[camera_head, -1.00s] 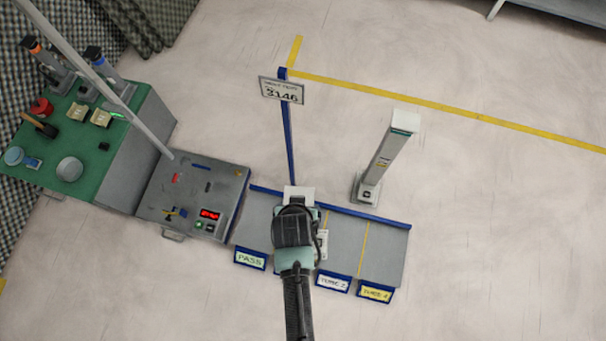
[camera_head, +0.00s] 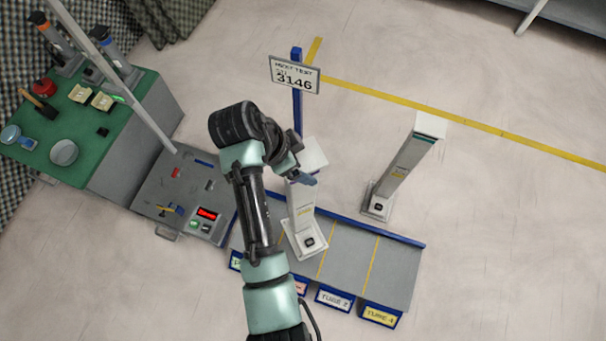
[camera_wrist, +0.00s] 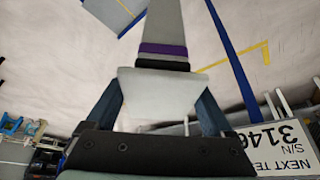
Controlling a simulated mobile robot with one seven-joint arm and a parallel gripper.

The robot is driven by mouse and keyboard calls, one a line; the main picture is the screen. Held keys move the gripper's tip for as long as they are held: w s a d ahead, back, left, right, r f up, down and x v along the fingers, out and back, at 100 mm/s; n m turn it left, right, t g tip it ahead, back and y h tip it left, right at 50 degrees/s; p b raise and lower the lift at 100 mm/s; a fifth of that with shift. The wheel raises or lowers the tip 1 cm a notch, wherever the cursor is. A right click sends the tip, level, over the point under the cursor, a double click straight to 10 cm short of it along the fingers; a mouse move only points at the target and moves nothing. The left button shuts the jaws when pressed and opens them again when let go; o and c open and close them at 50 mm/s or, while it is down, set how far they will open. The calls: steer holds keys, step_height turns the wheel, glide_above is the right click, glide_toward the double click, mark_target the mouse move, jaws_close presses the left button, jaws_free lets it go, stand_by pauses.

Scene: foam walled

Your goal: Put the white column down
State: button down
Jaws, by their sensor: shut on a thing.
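The white column (camera_head: 300,205) is upright with a square base, over the second lane from the left of the grey tray (camera_head: 345,255). I cannot tell whether its base touches the tray. My gripper (camera_head: 303,172) is shut on the column near its top, partly hidden by my arm. In the wrist view, the column's pale top plate (camera_wrist: 175,92) sits between the fingers (camera_wrist: 160,108), with a purple band beyond it. A second similar column (camera_head: 405,165) stands on the floor just behind the tray.
A sign reading 3146 (camera_head: 295,75) on a blue post rises close behind the held column. A grey panel with a red display (camera_head: 190,195) adjoins the tray's left. A green-topped bench (camera_head: 75,150) stands farther left. The two right-hand tray lanes look empty.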

step_height(320, 180, down, 8)
steer(key=b, duration=0.1)
steer(key=shift+f, duration=0.25)
steer(key=shift+w, duration=0.1)
jaws_free()
steer(key=shift+f, duration=0.2)
steer(key=p+v, duration=0.1)
steer(key=v, duration=1.1)
steer(key=shift+p, duration=0.4)
